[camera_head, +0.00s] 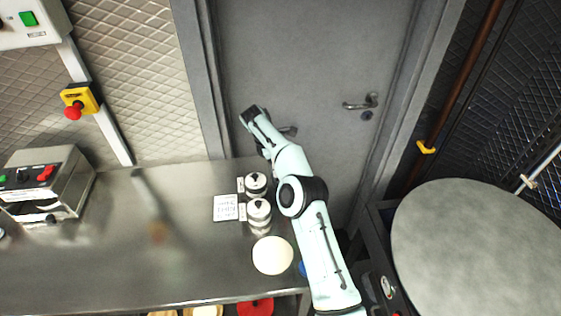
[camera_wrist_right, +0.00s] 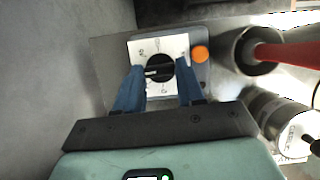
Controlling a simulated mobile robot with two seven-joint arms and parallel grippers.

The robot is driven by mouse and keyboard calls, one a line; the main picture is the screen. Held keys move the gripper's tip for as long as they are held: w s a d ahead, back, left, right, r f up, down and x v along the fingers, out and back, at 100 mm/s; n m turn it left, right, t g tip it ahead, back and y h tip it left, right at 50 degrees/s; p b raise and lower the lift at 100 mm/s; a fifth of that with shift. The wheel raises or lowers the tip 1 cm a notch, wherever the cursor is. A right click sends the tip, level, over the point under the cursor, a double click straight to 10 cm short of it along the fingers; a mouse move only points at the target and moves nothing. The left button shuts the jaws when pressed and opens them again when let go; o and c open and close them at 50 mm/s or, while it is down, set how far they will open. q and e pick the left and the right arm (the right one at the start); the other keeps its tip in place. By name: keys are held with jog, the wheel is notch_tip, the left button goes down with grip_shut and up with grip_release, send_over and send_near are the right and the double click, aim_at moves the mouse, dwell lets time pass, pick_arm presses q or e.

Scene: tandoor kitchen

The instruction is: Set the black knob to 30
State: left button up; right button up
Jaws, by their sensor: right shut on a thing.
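The black knob (camera_wrist_right: 160,66) shows in the right wrist view, in the middle of a white dial plate (camera_wrist_right: 137,47) on a grey box. A pale line lies across the knob, nearly sideways in the picture. The dial has small marks around it, too small to read surely. My right gripper (camera_wrist_right: 159,73) is shut on the knob, with one blue finger at its left and one at its right. In the head view my right arm reaches forward over the counter's right end; the knob and the fingertips cannot be made out there. My left gripper is in neither view.
An orange round part (camera_wrist_right: 200,54) sits beside the dial. A dark cup with a red handle (camera_wrist_right: 285,54) and a metal canister (camera_wrist_right: 273,110) stand close by. In the head view, two lidded canisters (camera_head: 259,212) stand left of my arm on the steel counter (camera_head: 110,270).

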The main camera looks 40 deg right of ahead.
jog(key=shift+m, duration=0.3)
jog(key=o, duration=0.8)
jog(key=shift+c, duration=0.2)
jog(key=shift+r, duration=0.1)
